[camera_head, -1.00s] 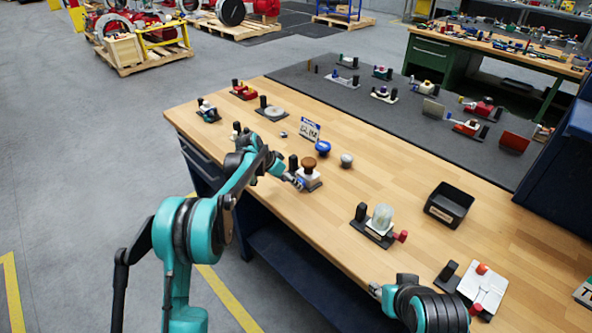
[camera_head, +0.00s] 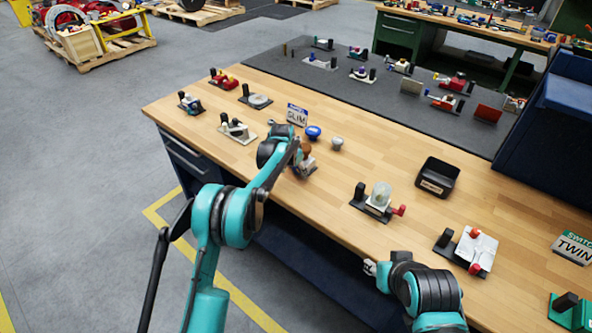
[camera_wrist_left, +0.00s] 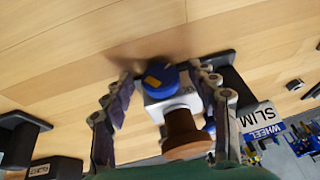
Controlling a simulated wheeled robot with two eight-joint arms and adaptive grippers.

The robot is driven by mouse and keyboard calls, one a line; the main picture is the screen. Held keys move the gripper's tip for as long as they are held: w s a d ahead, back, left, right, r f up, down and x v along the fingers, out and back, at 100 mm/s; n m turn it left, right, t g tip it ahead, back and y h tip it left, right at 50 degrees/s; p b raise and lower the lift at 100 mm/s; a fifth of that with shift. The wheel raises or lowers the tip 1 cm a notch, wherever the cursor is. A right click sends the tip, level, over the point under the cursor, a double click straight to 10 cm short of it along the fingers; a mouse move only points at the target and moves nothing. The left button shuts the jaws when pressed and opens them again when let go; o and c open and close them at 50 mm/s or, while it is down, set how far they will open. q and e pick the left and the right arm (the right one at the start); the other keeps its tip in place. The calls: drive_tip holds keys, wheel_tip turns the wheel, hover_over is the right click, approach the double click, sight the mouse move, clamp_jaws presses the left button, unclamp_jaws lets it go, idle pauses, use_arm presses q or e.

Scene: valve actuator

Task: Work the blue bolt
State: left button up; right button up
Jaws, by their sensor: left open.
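The blue bolt (camera_wrist_left: 160,79), a round blue head with a yellow mark, sits on a white block (camera_wrist_left: 170,104) in the left wrist view.
Bare wood lies between.

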use_arm(q)
drive_tip(key=c, duration=1.2)
drive_tip(key=shift+w+a+g+h, duration=0.2)
drive_tip(key=shift+g+h, duration=0.2)
drive_tip(key=shift+h, duration=0.3)
drive_tip(key=shift+n+g+h+p, duration=0.4)
drive_tip(key=shift+g+h, duration=0.3)
drive_tip(key=shift+h, duration=0.2)
drive_tip(key=o, duration=1.2)
drive_tip(key=v, duration=1.2)
